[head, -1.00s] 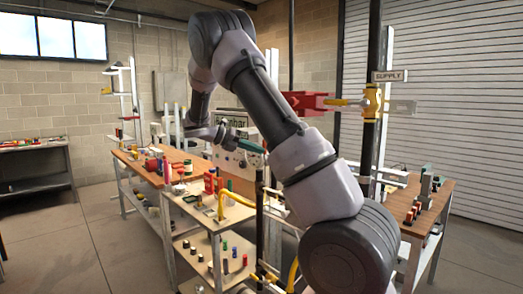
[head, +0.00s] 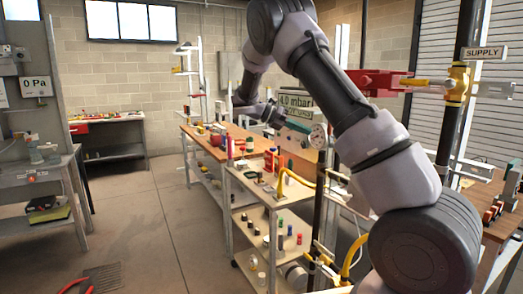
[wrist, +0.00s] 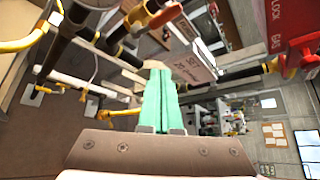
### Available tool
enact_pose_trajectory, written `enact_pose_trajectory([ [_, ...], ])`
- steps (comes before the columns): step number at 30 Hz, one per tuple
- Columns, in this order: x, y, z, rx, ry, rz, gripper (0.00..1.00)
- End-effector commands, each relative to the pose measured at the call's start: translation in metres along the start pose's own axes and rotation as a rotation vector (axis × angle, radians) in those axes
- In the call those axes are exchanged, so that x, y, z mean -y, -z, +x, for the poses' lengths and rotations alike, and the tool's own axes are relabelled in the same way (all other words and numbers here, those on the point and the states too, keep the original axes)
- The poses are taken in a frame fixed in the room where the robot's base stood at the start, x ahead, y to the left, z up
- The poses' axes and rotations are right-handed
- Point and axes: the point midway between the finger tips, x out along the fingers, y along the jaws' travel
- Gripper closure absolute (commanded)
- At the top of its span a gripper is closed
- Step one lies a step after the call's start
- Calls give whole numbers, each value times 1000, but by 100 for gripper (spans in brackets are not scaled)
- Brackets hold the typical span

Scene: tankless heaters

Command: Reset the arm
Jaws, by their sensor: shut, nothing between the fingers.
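My gripper (wrist: 158,75) shows in the wrist view with its two green fingers pressed together and nothing between them. In the head view my gripper (head: 299,126) hangs in the air at the end of my bent arm, in front of a white sign reading 4.0 mbar (head: 297,101) and close to a round gauge (head: 318,136). My arm rises from the lower right and bends over to the left. In the wrist view a white label (wrist: 190,65) lies just beyond the fingertips.
Pipes and a red lockout piece (wrist: 293,30) crowd round the fingers in the wrist view. A shelved cart (head: 262,191) with small parts stands left of my arm. A yellow supply valve (head: 457,82) is at right. The floor at left (head: 150,220) is mostly open.

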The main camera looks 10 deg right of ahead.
Motion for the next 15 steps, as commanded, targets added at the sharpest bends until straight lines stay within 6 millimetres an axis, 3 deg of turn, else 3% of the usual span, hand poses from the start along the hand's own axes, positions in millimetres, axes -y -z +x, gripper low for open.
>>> enact_pose_trajectory([
  [5,33,7,15,-140,-94,198,100],
  [10,82,31,27,-398,-218,561,100],
  [15,128,62,24,-683,-284,946,100],
])
